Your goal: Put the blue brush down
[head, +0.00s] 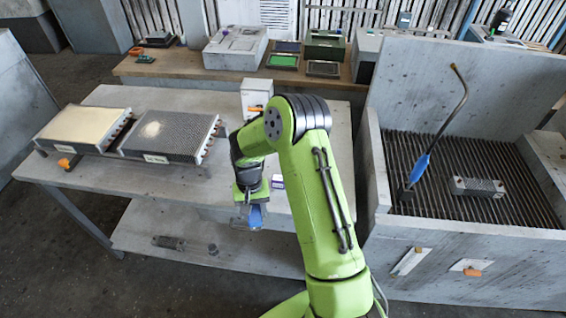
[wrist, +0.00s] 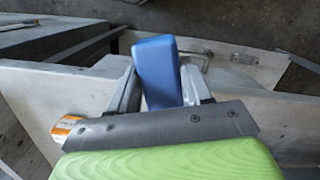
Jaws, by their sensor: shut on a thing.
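The blue brush (wrist: 158,72) is between the fingers of my gripper (wrist: 168,92) in the wrist view, its blue body pointing up and away. In the head view the blue brush (head: 256,216) shows below my gripper (head: 250,208), near the front edge of the grey workbench (head: 110,178). My gripper is shut on it. I cannot tell whether the brush touches any surface. Its bristles are not clearly visible.
Two finned blocks (head: 82,130) (head: 168,136) sit on the workbench's left part. A white box (head: 256,92) stands behind my arm. A slatted booth (head: 480,150) on the right holds a blue-handled wand (head: 420,168) and a perforated block (head: 478,187). The lower shelf (head: 150,226) holds small parts.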

